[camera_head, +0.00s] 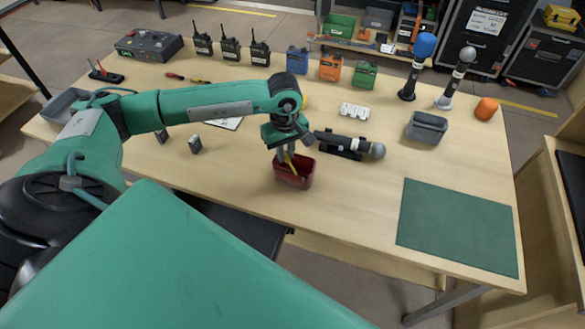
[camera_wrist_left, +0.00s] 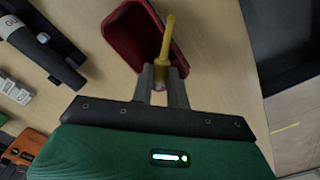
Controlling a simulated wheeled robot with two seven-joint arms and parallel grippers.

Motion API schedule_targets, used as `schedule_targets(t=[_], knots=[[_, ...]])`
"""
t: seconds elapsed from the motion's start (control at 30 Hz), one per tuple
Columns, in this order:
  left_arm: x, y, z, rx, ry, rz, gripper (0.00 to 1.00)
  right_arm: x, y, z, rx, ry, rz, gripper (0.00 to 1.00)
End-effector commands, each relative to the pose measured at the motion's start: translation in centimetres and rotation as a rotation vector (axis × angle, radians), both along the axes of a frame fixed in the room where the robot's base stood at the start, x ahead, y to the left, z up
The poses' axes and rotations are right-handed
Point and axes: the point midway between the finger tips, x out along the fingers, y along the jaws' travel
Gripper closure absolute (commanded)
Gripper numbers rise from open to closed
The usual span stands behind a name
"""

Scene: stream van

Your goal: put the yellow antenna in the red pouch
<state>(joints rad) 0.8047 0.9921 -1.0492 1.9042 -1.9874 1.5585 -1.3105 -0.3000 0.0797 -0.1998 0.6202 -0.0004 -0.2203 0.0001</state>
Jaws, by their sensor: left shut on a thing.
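The yellow antenna (camera_head: 291,166) is between the fingers of my left gripper (camera_head: 285,155), which is shut on it. It also shows in the left wrist view (camera_wrist_left: 165,42), pointing away from the fingers. The red pouch (camera_head: 298,183) stands open on the table, directly below the gripper. In the head view the antenna overlaps the pouch's opening. In the left wrist view it crosses the right side of the pouch (camera_wrist_left: 122,38). I cannot tell how deep it reaches or whether it touches the pouch. My right gripper is not in view.
A dark microphone (camera_head: 345,142) lies on a black holder right beside the pouch. A grey bin (camera_head: 427,127) and a green mat (camera_head: 458,226) are to the right. Several radios (camera_head: 231,48) stand at the back. The table in front of the pouch is clear.

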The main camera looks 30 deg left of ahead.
Motion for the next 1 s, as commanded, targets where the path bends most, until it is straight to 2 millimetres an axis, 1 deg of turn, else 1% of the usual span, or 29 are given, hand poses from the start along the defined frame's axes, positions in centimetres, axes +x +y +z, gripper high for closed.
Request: schedule_targets(t=[0.07, 0.1, 0.17, 0.2, 0.5, 0.57, 0.63, 0.77, 0.9, 1.0], knots=[[0.0, 0.0, 0.0, 0.0, 0.0, 0.0, 1.0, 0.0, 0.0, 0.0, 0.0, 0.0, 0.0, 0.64], [0.0, 0.0, 0.0, 0.0, 0.0, 0.0, 0.78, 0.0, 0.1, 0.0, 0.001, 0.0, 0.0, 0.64], [0.0, 0.0, 0.0, 0.0, 0.0, 0.0, 0.66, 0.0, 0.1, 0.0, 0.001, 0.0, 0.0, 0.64], [0.0, 0.0, 0.0, 0.0, 0.0, 0.0, 0.59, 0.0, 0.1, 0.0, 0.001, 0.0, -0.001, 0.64], [0.0, 0.0, 0.1, 0.0, -0.001, 0.0, 0.59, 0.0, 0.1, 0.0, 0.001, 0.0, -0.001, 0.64], [0.1, 0.0, 0.4, 0.0, -0.002, 0.0, 0.59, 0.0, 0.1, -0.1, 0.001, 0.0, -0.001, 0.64], [0.1, 0.0, 1.1, 0.0, -0.004, 0.0, 0.59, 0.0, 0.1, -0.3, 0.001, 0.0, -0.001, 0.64], [0.1, 0.0, 3.4, 0.001, -0.006, -0.001, 0.59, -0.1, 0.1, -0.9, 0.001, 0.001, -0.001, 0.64], [0.2, 0.0, 6.7, -0.001, -0.007, -0.001, 0.59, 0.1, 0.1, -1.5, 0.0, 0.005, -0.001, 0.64], [0.1, 0.0, 9.0, 0.0, -0.006, -0.001, 0.59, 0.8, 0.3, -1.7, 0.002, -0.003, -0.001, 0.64]])
